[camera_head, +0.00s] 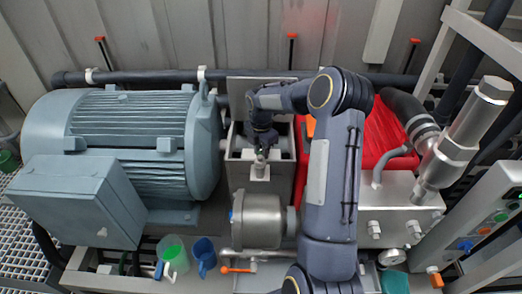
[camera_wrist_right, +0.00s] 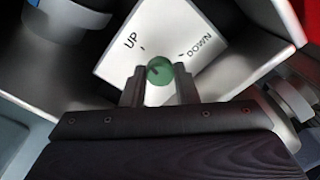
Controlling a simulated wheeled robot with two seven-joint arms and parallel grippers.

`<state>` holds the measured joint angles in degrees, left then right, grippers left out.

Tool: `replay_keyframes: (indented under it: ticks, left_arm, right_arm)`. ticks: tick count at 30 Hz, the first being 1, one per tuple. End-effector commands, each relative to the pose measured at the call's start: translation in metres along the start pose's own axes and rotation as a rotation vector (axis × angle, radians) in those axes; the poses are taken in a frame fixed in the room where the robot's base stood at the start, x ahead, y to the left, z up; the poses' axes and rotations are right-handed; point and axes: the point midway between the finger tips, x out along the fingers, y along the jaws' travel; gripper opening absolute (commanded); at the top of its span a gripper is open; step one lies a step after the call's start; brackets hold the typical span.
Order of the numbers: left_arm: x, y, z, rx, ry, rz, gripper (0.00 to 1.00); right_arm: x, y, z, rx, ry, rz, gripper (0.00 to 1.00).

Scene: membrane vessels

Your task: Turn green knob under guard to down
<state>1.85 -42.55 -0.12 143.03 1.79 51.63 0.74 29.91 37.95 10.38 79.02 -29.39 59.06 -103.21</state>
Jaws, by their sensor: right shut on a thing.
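In the right wrist view, the green knob (camera_wrist_right: 159,71) is small and round, on a white plate (camera_wrist_right: 118,60) lettered UP and DOWN. A dark mark shows on its face; I cannot tell for sure which label it points to. My right gripper (camera_wrist_right: 159,80) has one finger on each side of the knob and is shut on it. In the head view my right gripper (camera_head: 261,152) reaches down into an open-topped metal housing (camera_head: 240,172), whose walls stand close around it. The knob is hidden there. My left gripper is not in view.
A large grey-blue motor (camera_head: 125,135) stands left of the housing, and a red block (camera_head: 378,135) to the right. A steel cylinder (camera_head: 262,220) sits in front. A dark pipe (camera_head: 150,76) runs behind.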

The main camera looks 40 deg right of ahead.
Motion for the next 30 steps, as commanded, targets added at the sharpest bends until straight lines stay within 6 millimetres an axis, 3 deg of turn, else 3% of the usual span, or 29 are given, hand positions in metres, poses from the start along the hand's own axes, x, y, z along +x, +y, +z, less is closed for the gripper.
replay_keyframes:
  ticks: [30]
  left_arm:
    - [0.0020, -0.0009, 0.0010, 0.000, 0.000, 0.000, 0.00]
  right_arm:
    - [-0.0009, 0.0004, 0.0000, 0.958, -0.001, 0.002, 0.04]
